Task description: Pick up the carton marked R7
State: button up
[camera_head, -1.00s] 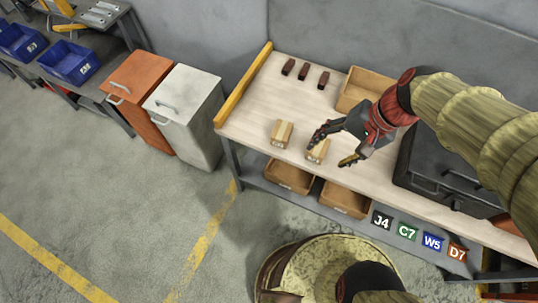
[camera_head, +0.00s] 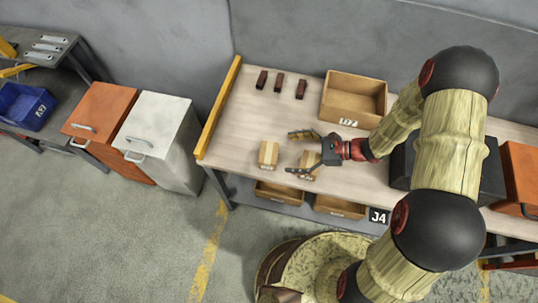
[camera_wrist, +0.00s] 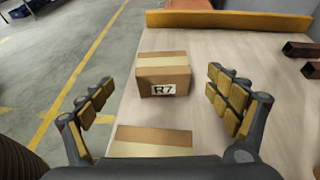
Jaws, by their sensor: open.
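The carton marked R7 (camera_wrist: 164,76) is a small tan box with a paler tape band and a white label. It stands upright on the workbench, ahead of my fingers in the wrist view. In the head view it is the left one of two small cartons (camera_head: 268,154). My gripper (camera_head: 298,152) is open and empty, its fingers pointing left toward the R7 carton, which lies just beyond the fingertips. A second small carton (camera_head: 308,160) is below my gripper, partly hidden by it; in the wrist view only its top (camera_wrist: 150,138) shows, close to the palm.
Three dark brown brackets (camera_head: 280,82) lie at the back of the bench. An open cardboard box (camera_head: 352,102) stands behind my gripper. A yellow rail (camera_head: 218,108) edges the bench's left end. A dark case (camera_head: 403,165) is at right. Bins (camera_head: 278,194) sit on the shelf below.

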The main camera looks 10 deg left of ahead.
aim_at(272, 152)
jog(key=x, duration=0.3)
jog(key=b+x, duration=0.1)
jog(key=x, duration=0.3)
jog(key=shift+w+f+b, duration=0.1)
jog(key=shift+w+b, duration=0.15)
jog(key=shift+b, duration=0.05)
jog(key=shift+c, duration=0.2)
jog(key=c, duration=1.3)
jog(key=shift+c, duration=0.2)
